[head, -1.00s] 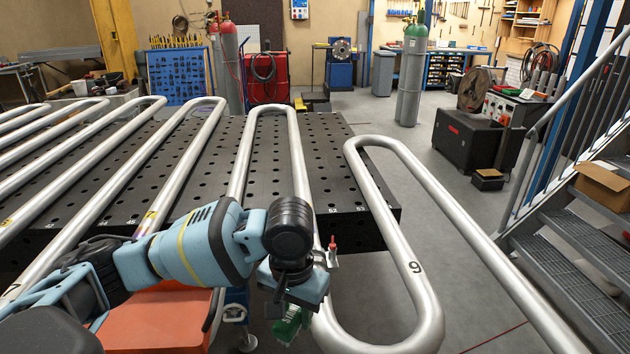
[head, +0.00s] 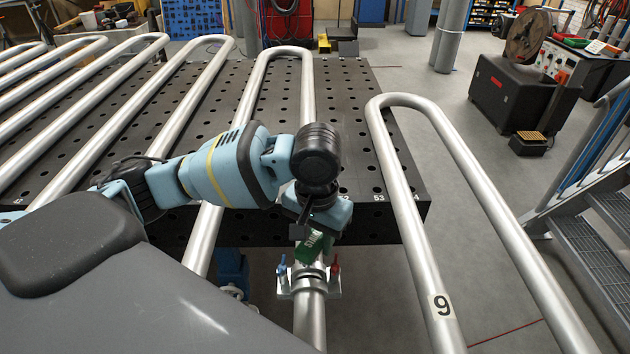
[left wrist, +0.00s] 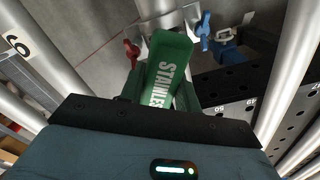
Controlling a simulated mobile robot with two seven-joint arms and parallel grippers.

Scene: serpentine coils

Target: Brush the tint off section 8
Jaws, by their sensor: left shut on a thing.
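My left gripper (head: 303,230) is shut on a green brush block (head: 314,246) with white lettering. The block also shows in the left wrist view (left wrist: 165,72), its lettering starting "STAINLE". In the head view the gripper and block are over the steel tube (head: 309,325) left of the tube marked 9 (head: 441,306). I cannot tell whether the block touches the tube. No 8 is readable, and no tint shows on the visible steel. The gripper and arm hide part of this tube. My right gripper is not in view.
A clamp (head: 309,279) with blue and red handles sits around the tube just below the block. The perforated black table (head: 350,130) carries more tube coils. Stairs (head: 600,215) stand at the right.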

